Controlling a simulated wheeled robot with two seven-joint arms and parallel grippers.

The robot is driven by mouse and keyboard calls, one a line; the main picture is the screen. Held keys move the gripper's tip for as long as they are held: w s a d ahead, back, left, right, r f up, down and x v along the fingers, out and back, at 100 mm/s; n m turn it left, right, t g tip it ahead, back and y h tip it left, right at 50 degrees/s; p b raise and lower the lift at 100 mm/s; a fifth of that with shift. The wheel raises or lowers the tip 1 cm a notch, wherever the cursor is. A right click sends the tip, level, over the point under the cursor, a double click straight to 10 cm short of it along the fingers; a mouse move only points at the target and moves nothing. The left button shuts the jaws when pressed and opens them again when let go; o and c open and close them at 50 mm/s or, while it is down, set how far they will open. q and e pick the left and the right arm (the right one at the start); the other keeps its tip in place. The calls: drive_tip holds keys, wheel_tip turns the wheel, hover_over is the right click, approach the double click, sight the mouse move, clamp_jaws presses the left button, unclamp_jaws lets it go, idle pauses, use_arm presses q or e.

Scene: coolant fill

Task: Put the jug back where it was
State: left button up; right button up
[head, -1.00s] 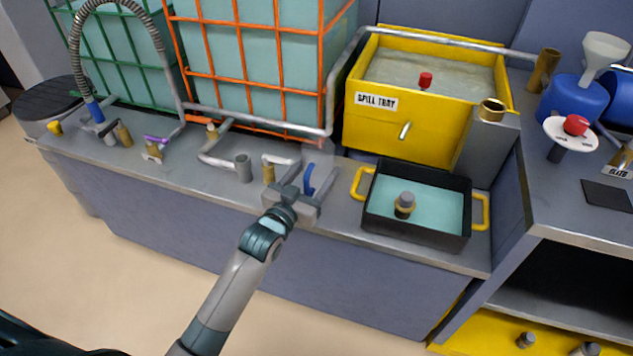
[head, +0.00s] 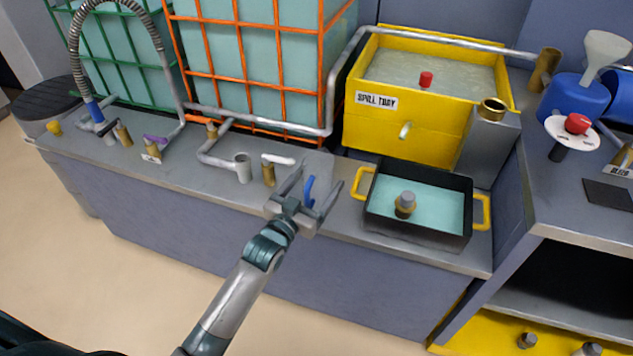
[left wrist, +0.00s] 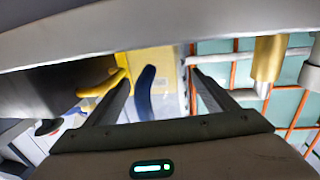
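My left gripper (head: 320,172) is open at the front edge of the grey counter, left of the black tray. A curved blue handle (head: 309,190) stands between its spread fingers. In the left wrist view the open fingers (left wrist: 158,76) lie on either side of the blue handle (left wrist: 145,95), with gaps to both. I take this handle to be the jug's. The jug's body is clear or very pale and hard to make out in the head view. My right gripper is not in view.
The black tray (head: 370,222) with yellow handles holds pale liquid and a capped fitting (head: 405,203). The yellow spill tray (head: 376,128) stands behind it. A grey pipe cup (head: 243,168) and a brass fitting (head: 269,175) stand left of the gripper. The counter's front edge is close.

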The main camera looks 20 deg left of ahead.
use_arm(q)
drive_tip(key=shift+r, duration=0.25)
drive_tip(key=shift+s+a+f, duration=0.1)
drive_tip(key=shift+s, duration=0.2)
drive_tip(key=s+a, duration=0.2)
drive_tip(key=s, duration=0.9)
drive_tip(key=shift+s, duration=0.1)
drive_tip(key=s+f+g+y, duration=0.1)
drive_tip(key=s+f+g, duration=0.6)
drive_tip(key=s+f, duration=0.3)
drive_tip(key=s+f+g+y, duration=0.1)
drive_tip(key=s+f+g, duration=0.6)
drive_tip(key=s, duration=1.1)
wheel_tip(320, 180, down, 3)
drive_tip(key=shift+y, duration=0.4)
